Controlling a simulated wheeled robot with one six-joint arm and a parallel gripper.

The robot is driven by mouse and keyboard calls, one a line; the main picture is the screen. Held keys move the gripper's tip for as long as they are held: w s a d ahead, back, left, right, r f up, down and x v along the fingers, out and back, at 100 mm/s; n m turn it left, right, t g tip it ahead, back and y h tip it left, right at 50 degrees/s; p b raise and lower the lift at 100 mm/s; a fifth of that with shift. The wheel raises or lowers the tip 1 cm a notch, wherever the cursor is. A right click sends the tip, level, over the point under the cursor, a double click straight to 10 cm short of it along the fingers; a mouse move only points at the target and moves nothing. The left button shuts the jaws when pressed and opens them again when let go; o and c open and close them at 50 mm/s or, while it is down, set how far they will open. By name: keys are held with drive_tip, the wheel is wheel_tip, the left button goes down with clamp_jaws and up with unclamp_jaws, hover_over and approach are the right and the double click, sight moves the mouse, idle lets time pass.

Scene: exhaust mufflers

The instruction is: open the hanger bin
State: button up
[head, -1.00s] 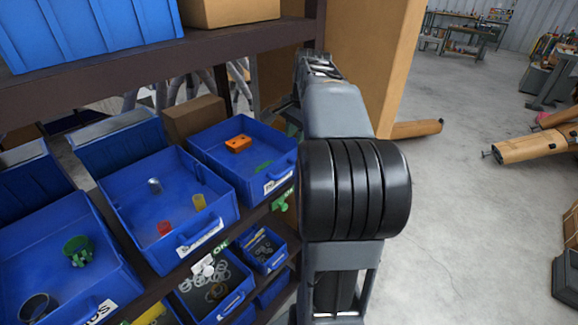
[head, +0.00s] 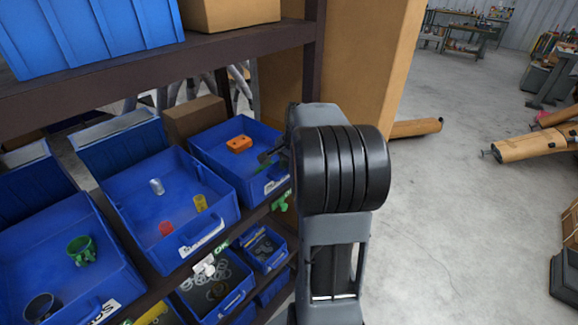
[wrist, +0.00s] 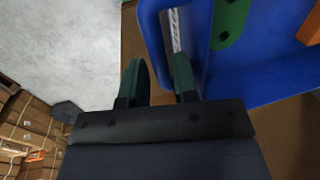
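A blue bin (head: 215,165) with an orange block (head: 238,143) inside stands at the right end of the middle shelf. The writing on its front label is too small to read, so I cannot tell if it is the hanger bin. In the wrist view my gripper (wrist: 160,82) is open, with two dark green fingers. The bin's blue handle (wrist: 150,40) reaches down toward the gap between them; I cannot tell whether they touch. A green piece (wrist: 229,22) shows beside the handle.
Two more blue bins (head: 172,262) (head: 78,305) stand to the left on the same shelf. Smaller bins (head: 262,262) sit below. A dark shelf post (head: 311,60) and a large cardboard box (head: 375,60) are close behind my arm.

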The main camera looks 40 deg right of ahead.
clamp_jaws()
